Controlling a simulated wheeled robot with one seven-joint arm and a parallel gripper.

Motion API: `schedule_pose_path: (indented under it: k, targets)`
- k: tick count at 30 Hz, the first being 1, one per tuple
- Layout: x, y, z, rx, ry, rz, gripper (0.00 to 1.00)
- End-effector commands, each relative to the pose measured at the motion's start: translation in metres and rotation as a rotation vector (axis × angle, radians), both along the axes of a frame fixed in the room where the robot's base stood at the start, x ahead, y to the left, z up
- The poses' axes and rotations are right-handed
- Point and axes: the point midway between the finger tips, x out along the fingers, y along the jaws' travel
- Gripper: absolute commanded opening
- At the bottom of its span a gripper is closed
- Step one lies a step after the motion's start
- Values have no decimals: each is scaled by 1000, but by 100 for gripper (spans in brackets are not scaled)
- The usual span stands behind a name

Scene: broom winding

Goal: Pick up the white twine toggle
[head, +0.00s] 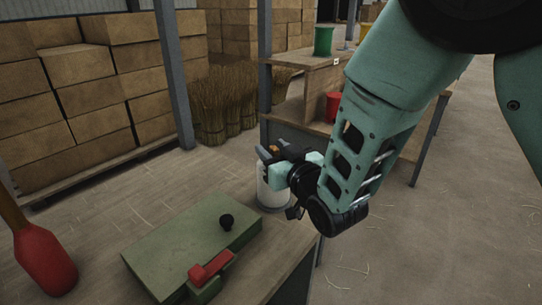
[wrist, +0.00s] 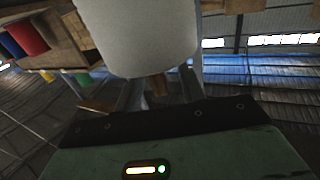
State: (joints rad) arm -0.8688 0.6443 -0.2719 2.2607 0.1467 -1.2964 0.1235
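A white cylinder (head: 272,192), which looks like a twine spool, stands upright near the right edge of the workbench. My gripper (head: 270,154) is at its upper end, reaching in from the right, and hides part of it. A small orange-brown piece (head: 274,149) shows between the dark fingertips; I cannot tell if it is the toggle or whether it is touched. In the wrist view the white cylinder (wrist: 145,35) fills the top middle, just beyond my gripper (wrist: 160,90), whose two fingers stand apart. No white toggle can be made out for certain.
Behind are a shelf (head: 300,62) with a green bucket (head: 323,41) and a red one (head: 333,106).

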Motion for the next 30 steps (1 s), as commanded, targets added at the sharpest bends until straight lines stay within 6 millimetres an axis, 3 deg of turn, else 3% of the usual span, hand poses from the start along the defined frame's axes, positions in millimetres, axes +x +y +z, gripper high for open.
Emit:
schedule_pose_path:
  k: [2, 6, 7, 19, 30]
  targets:
    - [0, 0, 0, 0, 0, 0, 40]
    - [0, 0, 0, 0, 0, 0, 4]
    - [0, 0, 0, 0, 0, 0, 0]
    - [0, 0, 8, 1, 0, 0, 0]
    - [0, 0, 77, 4, -3, 0, 0]
